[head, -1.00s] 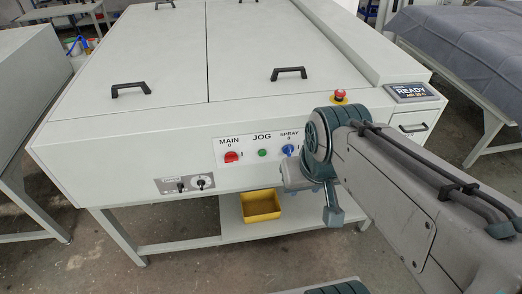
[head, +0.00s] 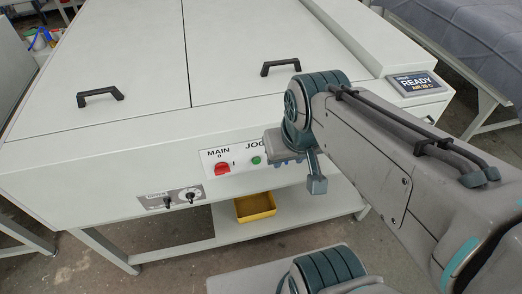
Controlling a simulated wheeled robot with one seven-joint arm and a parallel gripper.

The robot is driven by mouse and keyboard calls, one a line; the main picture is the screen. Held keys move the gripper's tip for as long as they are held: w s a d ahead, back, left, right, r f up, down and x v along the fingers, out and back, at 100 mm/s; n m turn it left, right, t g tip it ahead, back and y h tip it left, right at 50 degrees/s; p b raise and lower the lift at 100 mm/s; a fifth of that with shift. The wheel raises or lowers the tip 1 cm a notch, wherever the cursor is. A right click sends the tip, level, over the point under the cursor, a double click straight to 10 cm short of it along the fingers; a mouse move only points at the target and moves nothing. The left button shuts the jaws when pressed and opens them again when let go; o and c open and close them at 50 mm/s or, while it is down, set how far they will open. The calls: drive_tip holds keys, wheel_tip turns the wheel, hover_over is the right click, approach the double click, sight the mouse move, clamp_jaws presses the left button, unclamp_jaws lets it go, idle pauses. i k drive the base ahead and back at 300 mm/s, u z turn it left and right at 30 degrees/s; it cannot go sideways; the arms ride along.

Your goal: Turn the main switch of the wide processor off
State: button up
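The wide processor (head: 95,158) is a large pale grey machine filling the middle of the head view. Its front panel carries the red main switch (head: 222,169) under the label MAIN, with 0 above and I to its right. The handle's exact angle is too small to tell. My arm comes in from the right, and my gripper (head: 316,184) is in front of the panel, to the right of the main switch and apart from it in the picture. Its fingers are not clearly visible. My arm hides the right part of the panel.
The green JOG button (head: 256,160) is right of the main switch. A display reading READY (head: 415,82) is at the right corner. A yellow bin (head: 255,207) sits on the shelf below. Black handles (head: 100,96) are on top.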

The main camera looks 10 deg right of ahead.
sight(223, 167)
drive_tip(key=z, duration=2.1)
drive_tip(key=k, duration=1.25)
drive_tip(key=u, duration=2.05)
